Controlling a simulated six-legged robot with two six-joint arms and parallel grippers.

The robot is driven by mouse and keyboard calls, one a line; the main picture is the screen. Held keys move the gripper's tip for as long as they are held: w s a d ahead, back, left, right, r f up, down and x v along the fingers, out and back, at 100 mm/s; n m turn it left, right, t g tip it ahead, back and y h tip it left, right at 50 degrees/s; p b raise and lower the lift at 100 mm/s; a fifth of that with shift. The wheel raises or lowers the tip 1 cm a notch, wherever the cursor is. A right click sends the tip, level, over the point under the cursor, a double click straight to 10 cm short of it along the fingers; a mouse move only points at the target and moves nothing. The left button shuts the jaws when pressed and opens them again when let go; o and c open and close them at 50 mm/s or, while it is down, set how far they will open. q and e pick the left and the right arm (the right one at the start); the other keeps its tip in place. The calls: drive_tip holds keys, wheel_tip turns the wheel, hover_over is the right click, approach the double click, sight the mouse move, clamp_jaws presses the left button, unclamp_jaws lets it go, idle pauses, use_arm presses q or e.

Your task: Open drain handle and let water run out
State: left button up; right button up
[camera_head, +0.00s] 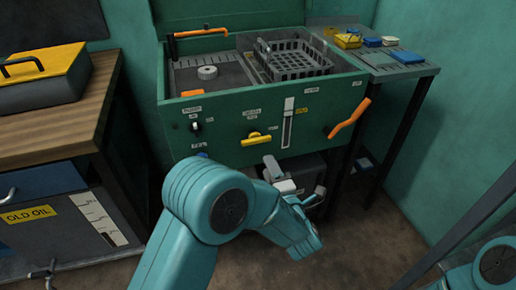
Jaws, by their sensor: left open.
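The green parts washer (232,110) stands ahead with its lid up. A yellow drain handle (257,139) sits on its front panel, lying roughly level under small labels that I cannot read surely. An orange bent lever (348,118) slants at the panel's right end. My left gripper (295,180) is open and empty in front of the washer, below the yellow handle and apart from it in the picture. My own forearm hides part of the space under the washer. My right arm shows only at the lower right corner, without its gripper.
A black basket (290,62) and a grey round part (207,72) are in the washer's tub. A side shelf (400,66) with blue and yellow items stands right. A wooden bench (55,125) with a yellow-lidded toolbox (40,72) is left, above an "OLD OIL" container (60,245).

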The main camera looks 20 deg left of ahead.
sight(257, 142)
use_arm(q)
drive_tip(key=x, duration=1)
drive_tip(key=shift+a, duration=0.15)
clamp_jaws()
